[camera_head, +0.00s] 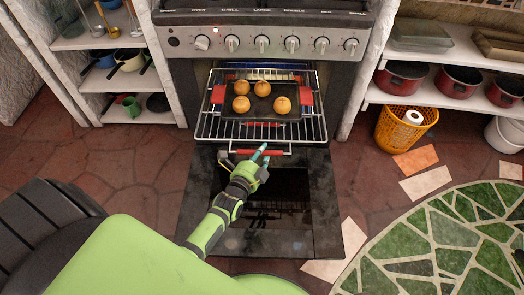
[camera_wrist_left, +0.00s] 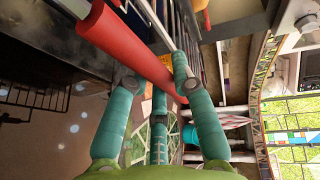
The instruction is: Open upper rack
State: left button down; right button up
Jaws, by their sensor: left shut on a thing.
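The oven (camera_head: 262,40) stands with its door (camera_head: 207,215) folded down. The upper rack (camera_head: 310,128) is a wire rack that sticks out of the oven over the door. It carries a dark tray (camera_head: 248,104) with several round brown buns. A red grip (camera_head: 240,152) is on the rack's front bar, and it also shows large in the left wrist view (camera_wrist_left: 135,50). My left gripper (camera_head: 263,154) is at the right part of this grip, with its teal fingers (camera_wrist_left: 180,70) shut around it. My right gripper is not in view.
Red grips (camera_head: 306,96) are at the tray's ends. Shelves with red pots (camera_head: 458,80) and an orange basket (camera_head: 405,125) stand at the right. Shelves with cookware (camera_head: 128,60) stand at the left. A dark chair (camera_head: 40,230) is at the lower left.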

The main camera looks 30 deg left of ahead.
pick_arm(q)
jog(key=c, duration=1)
grip_release()
jog(key=s, duration=0.4)
jog(key=s+r, duration=0.1)
jog(key=s, duration=0.3)
jog(key=s+r, duration=0.1)
jog(key=s, duration=0.3)
jog(key=shift+d, duration=0.3)
jog(key=shift+w, duration=0.1)
